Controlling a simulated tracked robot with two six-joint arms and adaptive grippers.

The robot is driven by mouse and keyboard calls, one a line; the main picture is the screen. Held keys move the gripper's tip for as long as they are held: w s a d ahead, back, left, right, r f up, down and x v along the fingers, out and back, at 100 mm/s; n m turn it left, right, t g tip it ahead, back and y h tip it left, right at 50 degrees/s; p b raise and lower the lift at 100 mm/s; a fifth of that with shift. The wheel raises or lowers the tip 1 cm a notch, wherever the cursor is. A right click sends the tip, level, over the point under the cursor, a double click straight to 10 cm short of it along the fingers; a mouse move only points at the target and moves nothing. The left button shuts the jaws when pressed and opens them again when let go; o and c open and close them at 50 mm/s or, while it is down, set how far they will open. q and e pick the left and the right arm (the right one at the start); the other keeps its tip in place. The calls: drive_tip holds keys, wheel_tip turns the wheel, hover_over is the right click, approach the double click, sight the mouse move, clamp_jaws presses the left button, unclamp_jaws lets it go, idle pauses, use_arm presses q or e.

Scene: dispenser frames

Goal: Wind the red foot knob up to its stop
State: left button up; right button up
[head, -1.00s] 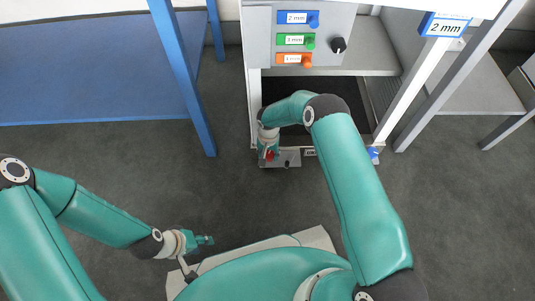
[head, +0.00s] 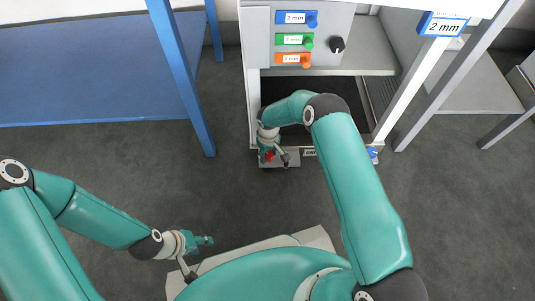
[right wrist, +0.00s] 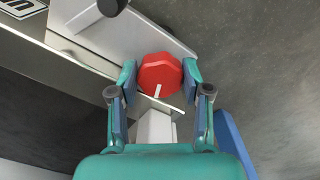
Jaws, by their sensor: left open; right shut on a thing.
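The red foot knob (right wrist: 160,74) shows in the right wrist view as a red, many-sided knob with a white mark pointing toward the bottom of the picture. It sits by a grey metal plate at the foot of the frame. My right gripper (right wrist: 160,76) is shut on the knob, with one finger on each side. In the head view the knob (head: 269,156) is a small red patch, partly hidden by my right gripper (head: 267,153). My left gripper (head: 205,241) is open and empty at the lower left, well away from the frame.
The dispenser cabinet carries blue (head: 298,18), green (head: 294,40) and orange (head: 293,60) labelled parts and a black knob (head: 337,44). A blue foot knob (head: 373,152) is at the right. A blue table (head: 95,70) stands at the left. The floor between is clear.

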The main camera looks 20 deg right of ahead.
drive_tip(key=shift+w+n, duration=0.1)
drive_tip(key=shift+n, duration=0.4)
drive_tip(key=o, duration=1.2)
drive_tip(key=shift+c, duration=0.2)
drive_tip(key=shift+r, duration=0.1)
wheel_tip(320, 180, up, 12)
